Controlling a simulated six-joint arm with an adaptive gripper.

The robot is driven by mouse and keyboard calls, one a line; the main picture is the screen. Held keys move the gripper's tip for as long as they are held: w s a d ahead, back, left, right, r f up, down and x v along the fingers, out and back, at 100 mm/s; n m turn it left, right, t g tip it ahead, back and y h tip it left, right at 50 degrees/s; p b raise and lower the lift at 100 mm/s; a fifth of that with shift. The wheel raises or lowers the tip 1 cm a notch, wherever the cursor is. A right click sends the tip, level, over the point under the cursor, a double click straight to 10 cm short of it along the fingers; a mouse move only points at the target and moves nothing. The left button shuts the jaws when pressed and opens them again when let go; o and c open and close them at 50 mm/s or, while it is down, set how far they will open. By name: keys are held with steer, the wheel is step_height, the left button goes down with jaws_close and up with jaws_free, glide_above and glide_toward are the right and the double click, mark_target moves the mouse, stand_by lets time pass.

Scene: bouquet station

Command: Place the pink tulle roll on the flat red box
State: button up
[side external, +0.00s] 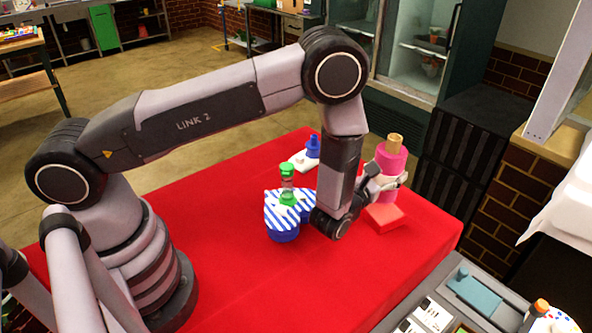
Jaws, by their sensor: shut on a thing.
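The pink tulle roll (391,163) stands upright with a tan core showing at its top. My gripper (379,184) reaches it from the left and is shut on its lower part; my fingers hide some of that side. The flat red box (384,219) lies on the red table just below the roll. The roll's lower end is over or just behind the box. I cannot tell whether the two touch.
A blue-and-white striped box (283,213) stands left of my wrist, with a green-capped item (288,185) at it. A blue bottle (313,147) stands behind, by a white item. The red table (235,198) is clear at left and front. A grey counter (450,290) adjoins at lower right.

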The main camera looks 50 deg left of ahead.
steer(key=shift+w+d+f, duration=0.15)
steer(key=shift+w+f, duration=0.45)
steer(key=shift+f, duration=0.15)
steer(key=shift+w+d+f, duration=0.1)
steer(key=shift+w+f, duration=0.05)
steer(key=shift+f, duration=0.8)
steer(key=shift+w+f, duration=0.1)
steer(key=shift+f, duration=0.8)
steer(key=shift+f, duration=0.1)
steer(key=o, duration=1.2)
